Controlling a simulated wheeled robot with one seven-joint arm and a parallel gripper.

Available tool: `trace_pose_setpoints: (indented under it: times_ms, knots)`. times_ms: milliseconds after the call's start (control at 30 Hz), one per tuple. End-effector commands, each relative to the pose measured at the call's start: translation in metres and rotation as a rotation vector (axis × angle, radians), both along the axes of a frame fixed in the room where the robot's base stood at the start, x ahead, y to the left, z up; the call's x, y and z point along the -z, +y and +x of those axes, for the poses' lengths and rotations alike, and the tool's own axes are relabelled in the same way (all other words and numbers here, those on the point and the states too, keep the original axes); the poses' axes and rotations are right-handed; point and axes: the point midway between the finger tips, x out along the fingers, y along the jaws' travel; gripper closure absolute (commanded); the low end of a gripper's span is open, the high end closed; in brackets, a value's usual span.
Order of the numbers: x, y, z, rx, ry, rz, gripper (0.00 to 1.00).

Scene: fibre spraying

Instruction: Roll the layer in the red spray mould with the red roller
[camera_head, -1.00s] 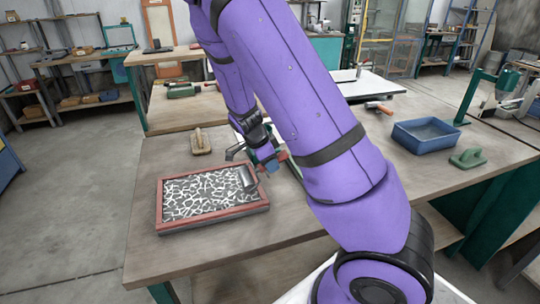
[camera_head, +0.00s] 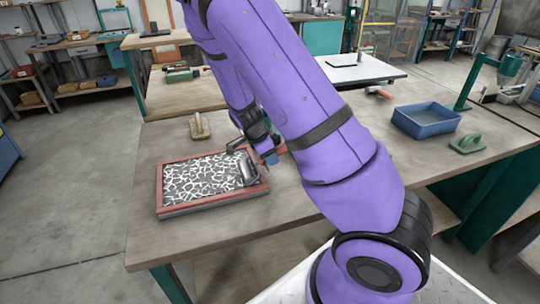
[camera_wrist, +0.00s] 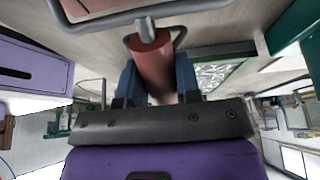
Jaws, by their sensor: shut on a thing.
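The red spray mould (camera_head: 178,211) lies on the near table, left of my arm. Its red rim surrounds a dark layer with a pale, broken web pattern. My gripper (camera_head: 268,156) is at the mould's right end, partly hidden by my arm. In the wrist view its blue fingers (camera_wrist: 156,78) are shut on the red handle (camera_wrist: 152,62) of the red roller. The roller's grey cylinder (camera_head: 248,169) is over the right end of the layer, close to the right rim. I cannot tell whether it touches the layer.
A wooden-handled tool (camera_head: 200,127) lies behind the mould. A blue bin (camera_head: 426,122), a green-handled tool (camera_head: 467,144) and an orange-handled tool (camera_head: 379,92) are to the right. The wrist view shows a green-rimmed tray (camera_wrist: 228,68). The table left of the mould is clear.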

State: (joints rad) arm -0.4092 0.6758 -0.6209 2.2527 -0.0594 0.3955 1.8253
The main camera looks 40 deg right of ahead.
Motion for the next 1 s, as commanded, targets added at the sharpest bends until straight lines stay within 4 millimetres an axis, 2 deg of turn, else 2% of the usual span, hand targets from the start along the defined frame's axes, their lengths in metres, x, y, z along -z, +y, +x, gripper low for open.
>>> trace_pose_setpoints:
  times_ms: [433,833,1000]
  knots:
    - [0.003,0.002,0.001,-0.001,-0.001,0.000,1.00]
    - [0.001,0.032,0.011,-0.004,-0.001,0.000,1.00]
    - [0.001,0.038,0.013,0.000,0.000,0.000,1.00]
